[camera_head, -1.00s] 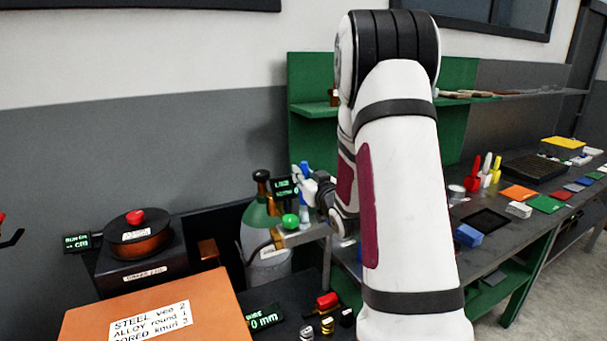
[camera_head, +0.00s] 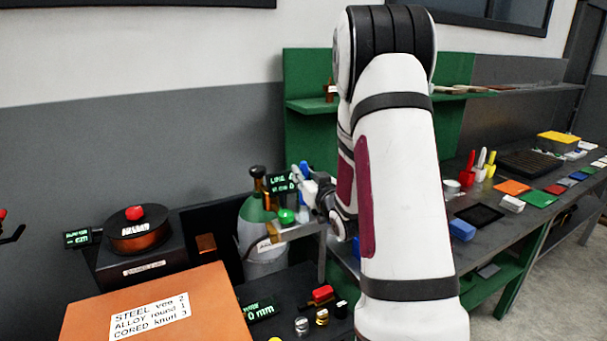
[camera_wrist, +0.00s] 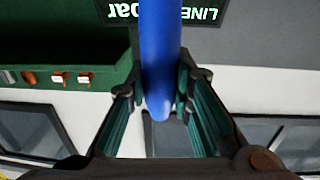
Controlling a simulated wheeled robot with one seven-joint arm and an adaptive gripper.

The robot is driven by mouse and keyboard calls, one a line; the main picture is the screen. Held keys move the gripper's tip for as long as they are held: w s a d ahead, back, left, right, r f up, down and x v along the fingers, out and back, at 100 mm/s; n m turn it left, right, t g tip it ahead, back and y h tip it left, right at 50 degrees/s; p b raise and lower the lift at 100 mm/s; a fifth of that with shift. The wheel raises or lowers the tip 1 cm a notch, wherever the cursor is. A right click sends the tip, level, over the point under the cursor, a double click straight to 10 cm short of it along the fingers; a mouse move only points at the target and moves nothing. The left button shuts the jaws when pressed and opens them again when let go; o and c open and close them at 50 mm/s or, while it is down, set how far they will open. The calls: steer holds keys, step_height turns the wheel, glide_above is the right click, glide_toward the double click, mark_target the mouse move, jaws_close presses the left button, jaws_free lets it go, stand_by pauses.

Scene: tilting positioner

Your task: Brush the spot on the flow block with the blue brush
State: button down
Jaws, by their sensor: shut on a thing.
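My gripper (camera_wrist: 160,85) is shut on the blue brush (camera_wrist: 160,45). Its smooth blue handle runs between the two fingers in the wrist view, and its bristles are not visible there. In the head view my gripper (camera_head: 304,175) is small and partly hidden by my arm, beside a dark display with green text and above a grey metal bar with a green knob (camera_head: 286,216). I cannot tell which part is the flow block, and no spot can be made out.
A green gas cylinder (camera_head: 256,228) stands left of the bar. An orange box (camera_head: 205,290) and a black unit with a red knob (camera_head: 134,238) are at left.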

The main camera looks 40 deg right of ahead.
steer(key=shift+x, duration=1)
steer(key=shift+w+b, duration=0.15)
steer(key=shift+b, duration=0.15)
steer(key=shift+x, duration=0.8)
steer(key=shift+a, duration=0.1)
